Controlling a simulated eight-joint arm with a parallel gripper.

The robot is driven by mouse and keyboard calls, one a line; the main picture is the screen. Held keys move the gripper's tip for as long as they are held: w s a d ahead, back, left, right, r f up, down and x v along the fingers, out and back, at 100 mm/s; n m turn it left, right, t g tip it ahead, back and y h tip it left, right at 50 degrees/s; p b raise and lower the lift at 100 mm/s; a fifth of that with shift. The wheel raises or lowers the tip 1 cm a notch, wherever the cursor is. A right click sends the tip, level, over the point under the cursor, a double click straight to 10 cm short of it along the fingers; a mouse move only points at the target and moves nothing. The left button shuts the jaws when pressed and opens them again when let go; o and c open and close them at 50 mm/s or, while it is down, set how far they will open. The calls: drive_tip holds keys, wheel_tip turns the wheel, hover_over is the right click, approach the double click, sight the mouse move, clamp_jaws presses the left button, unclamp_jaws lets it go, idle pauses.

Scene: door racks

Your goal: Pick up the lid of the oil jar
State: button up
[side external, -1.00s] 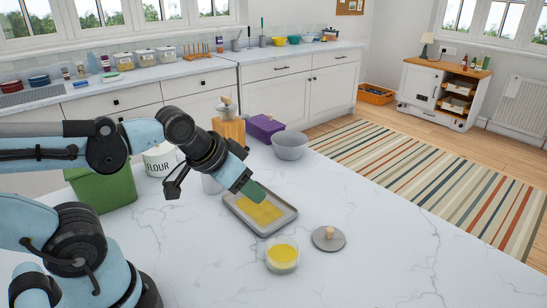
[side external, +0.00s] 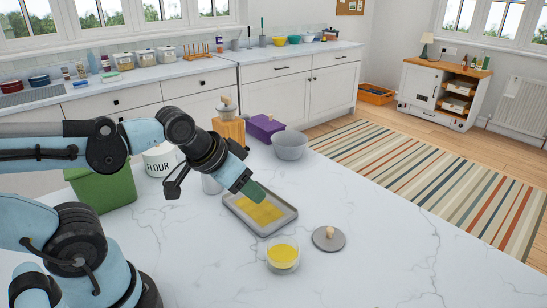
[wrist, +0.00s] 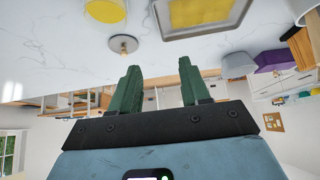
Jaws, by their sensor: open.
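A round grey lid (side external: 328,238) with a light wooden knob lies flat on the marble counter. It also shows in the wrist view (wrist: 124,46). A small clear glass jar (side external: 283,256) of yellow oil stands open to the lower left of the lid, apart from it. Its top edge is cut off in the wrist view (wrist: 105,10). My gripper (side external: 252,190) hangs above the far part of a metal tray, up and left of the lid. Its green fingers (wrist: 160,78) are spread and empty in the wrist view.
The grey metal tray (side external: 285,224) holding a yellow layer sits beside the jar and lid. Behind it are a grey bowl (side external: 290,146), a purple box (side external: 264,127), a wooden container (side external: 230,129) and a flour canister (side external: 160,160). The counter right of the lid is clear.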

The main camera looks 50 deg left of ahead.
drive_tip(key=o, duration=1)
drive_tip(key=m+g, duration=0.7)
drive_tip(key=m, duration=0.2)
hover_over(330, 228)
wheel_tip(330, 228, down, 2)
drive_tip(key=f, duration=0.6)
drive_tip(key=shift+s+f, duration=0.25)
drive_tip(key=shift+s, duration=0.05)
drive_tip(key=shift+w+f, duration=0.15)
drive_tip(key=shift+f, duration=1.15)
drive_tip(key=shift+w+f, duration=0.1)
drive_tip(key=shift+f, duration=1.15)
